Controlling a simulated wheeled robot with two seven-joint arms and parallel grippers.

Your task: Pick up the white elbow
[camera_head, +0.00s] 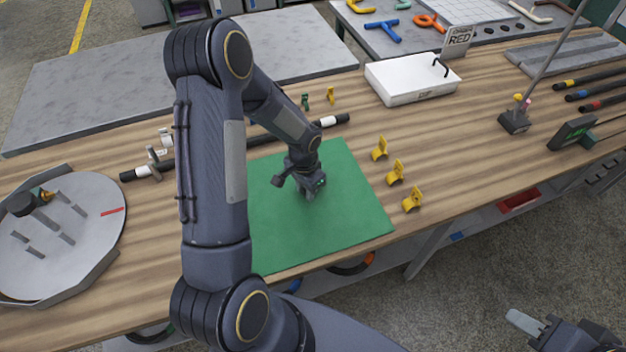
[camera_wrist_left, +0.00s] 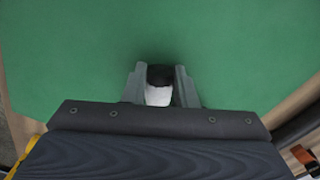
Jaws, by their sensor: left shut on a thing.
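My left gripper (camera_head: 312,190) is low over the green mat (camera_head: 350,225), near its middle. In the left wrist view its fingers (camera_wrist_left: 160,90) are shut on the white elbow (camera_wrist_left: 158,96), of which a white part and a black end show between them. The fingers hide most of its shape. In the head view the gripper hides the elbow, and I cannot tell whether it touches the mat. My right gripper (camera_head: 535,326) is partly in view at the bottom right, off the bench, and its opening is unclear.
Several yellow clips (camera_head: 396,172) stand right of the mat. A black hose (camera_head: 262,139) with white bands lies behind it. A white box (camera_head: 410,80) stands at the back, a round grey tray (camera_head: 85,235) at the left.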

